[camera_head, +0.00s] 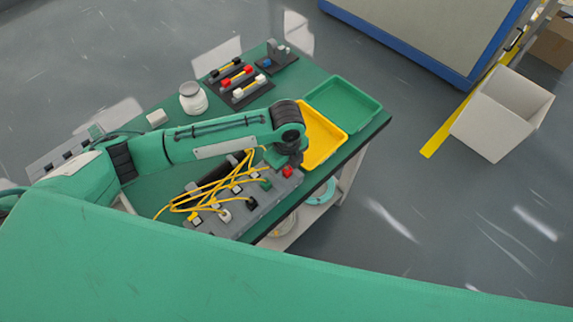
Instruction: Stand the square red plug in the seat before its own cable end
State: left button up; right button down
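A red plug (288,172) is at the right end of a long grey block (262,212) on the green table. My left gripper (292,161) points down right over it, at the end of my arm from the left. Its fingers are too small and dark to show whether they hold the plug, and I cannot tell whether the plug is seated. Along the block stand a green plug (265,185), a black plug (251,202) and a white plug (225,215). Yellow cables (190,199) loop beside them and their ends lie along the block. My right gripper is out of view.
A yellow tray (335,153) and a green tray (368,113) lie to the right. Behind my arm are a rack (240,99) with black, red and white pieces, another dark rack (289,59), a jar (193,98) and a small white box (156,117).

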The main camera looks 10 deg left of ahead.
aim_at(287, 169)
pick_arm(q)
jog(key=shift+r, duration=0.1)
notch_tip(287, 169, up, 14)
jog(key=b, duration=0.1)
dwell(0.5)
jog(key=shift+f, duration=0.2)
